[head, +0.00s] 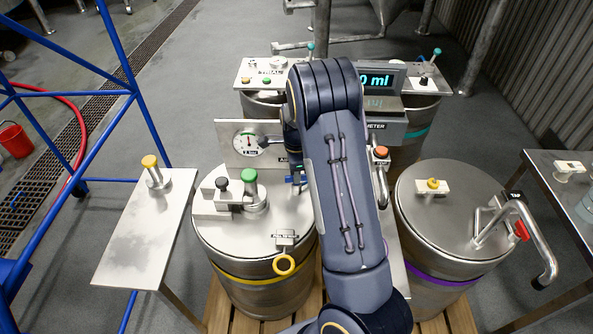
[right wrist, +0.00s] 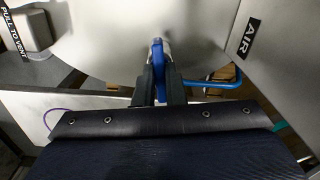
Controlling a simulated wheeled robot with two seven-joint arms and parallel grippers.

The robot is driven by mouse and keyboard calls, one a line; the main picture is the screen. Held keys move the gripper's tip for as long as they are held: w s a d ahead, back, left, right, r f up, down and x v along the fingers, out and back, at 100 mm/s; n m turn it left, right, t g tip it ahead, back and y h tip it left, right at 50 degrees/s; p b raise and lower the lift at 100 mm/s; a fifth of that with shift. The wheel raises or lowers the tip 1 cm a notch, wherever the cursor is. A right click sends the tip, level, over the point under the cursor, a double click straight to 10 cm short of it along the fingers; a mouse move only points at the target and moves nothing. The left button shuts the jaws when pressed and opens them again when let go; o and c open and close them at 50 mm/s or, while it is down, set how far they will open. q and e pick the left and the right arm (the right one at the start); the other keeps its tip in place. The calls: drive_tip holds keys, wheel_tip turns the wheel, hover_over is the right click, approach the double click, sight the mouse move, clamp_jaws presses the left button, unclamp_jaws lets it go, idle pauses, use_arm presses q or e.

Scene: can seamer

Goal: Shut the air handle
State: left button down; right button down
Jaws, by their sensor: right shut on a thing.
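The blue air handle (right wrist: 158,58) stands between the fingers of my right gripper (right wrist: 160,86) in the right wrist view. The fingers are shut on it, one on each side. A bent blue pipe (right wrist: 215,85) runs off to the right, close to the fingers. A black AIR label (right wrist: 249,39) is on the pale panel to the right. In the head view a little blue of the handle (head: 296,180) shows beside my right arm, which hides most of the gripper. My left gripper is in neither view.
A gauge panel (head: 247,143) is just left of my right arm. A steel drum (head: 258,240) with a green knob (head: 249,176) stands in front, and another drum (head: 447,212) is at the right. A side table (head: 145,230) with a yellow knob is at the left.

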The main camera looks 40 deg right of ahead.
drive_tip(key=shift+r+m+p, duration=0.1)
drive_tip(key=shift+m+p, duration=0.2)
drive_tip(key=shift+m, duration=0.6)
drive_tip(key=c, duration=1.5)
unclamp_jaws()
wheel_tip(320, 180, up, 8)
drive_tip(key=shift+f, duration=0.2)
